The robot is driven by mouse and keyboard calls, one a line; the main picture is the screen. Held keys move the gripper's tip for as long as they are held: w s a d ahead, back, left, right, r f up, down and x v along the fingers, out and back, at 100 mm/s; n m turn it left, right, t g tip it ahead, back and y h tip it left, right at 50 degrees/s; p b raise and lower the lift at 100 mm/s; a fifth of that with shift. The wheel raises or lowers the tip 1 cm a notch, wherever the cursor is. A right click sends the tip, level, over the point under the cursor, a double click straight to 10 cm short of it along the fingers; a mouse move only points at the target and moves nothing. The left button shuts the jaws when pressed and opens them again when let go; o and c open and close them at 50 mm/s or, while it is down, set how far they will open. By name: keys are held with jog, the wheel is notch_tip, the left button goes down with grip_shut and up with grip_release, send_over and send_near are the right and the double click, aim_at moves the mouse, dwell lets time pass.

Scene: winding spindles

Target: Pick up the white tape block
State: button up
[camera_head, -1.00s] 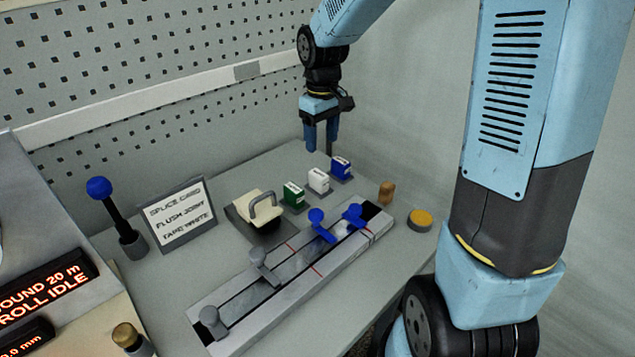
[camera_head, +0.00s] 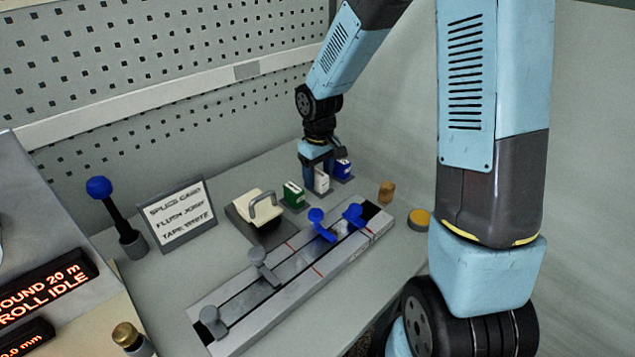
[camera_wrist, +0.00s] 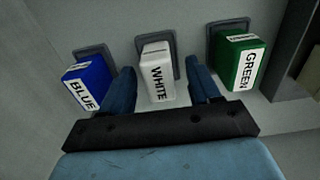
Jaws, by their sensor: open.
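The white tape block (camera_head: 321,181) stands on the bench between the green and blue blocks. It also shows in the wrist view (camera_wrist: 157,75), labelled WHITE, on a small dark base. My gripper (camera_head: 318,180) is at the white block in the head view and partly covers it. In the wrist view my gripper (camera_wrist: 164,90) is open, with one blue finger on each side of the white block. The fingers appear apart from the block, with narrow gaps on both sides.
The blue block (camera_wrist: 90,83) and green block (camera_wrist: 238,62) stand close outside my fingers. A splice track with blue clamps (camera_head: 290,265), a cream-topped device (camera_head: 258,210), a sign (camera_head: 178,215) and a wooden peg (camera_head: 386,191) are nearby. A pegboard wall (camera_head: 160,60) rises behind.

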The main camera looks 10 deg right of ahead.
jog(key=shift+f, duration=1.15)
jog(key=shift+c, duration=0.3)
jog(key=c, duration=1)
jog(key=shift+r, duration=0.1)
